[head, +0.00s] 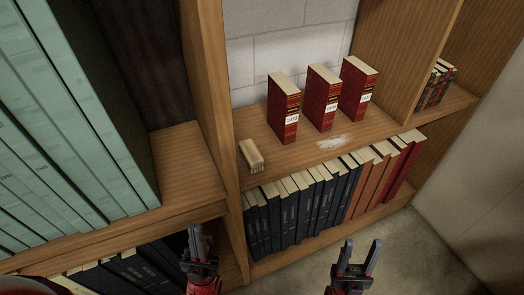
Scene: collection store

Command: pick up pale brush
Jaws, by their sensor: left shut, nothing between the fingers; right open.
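The pale brush (251,155) lies on the wooden shelf (222,168), at its left end near the upright panel. It is a small cream block with bristles showing at its front end. My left gripper (196,232) is shut and empty, below and left of the brush, in front of the lower shelf. My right gripper (357,250) is open and empty, lower right, in front of the bookcase and apart from the brush. Nothing hides the brush.
Three red books (284,108) stand spaced apart behind and right of the brush. Dark, orange and red books (300,215) fill the shelf below. An upright panel (208,90) stands left of the brush; pale green volumes (60,130) stand beyond.

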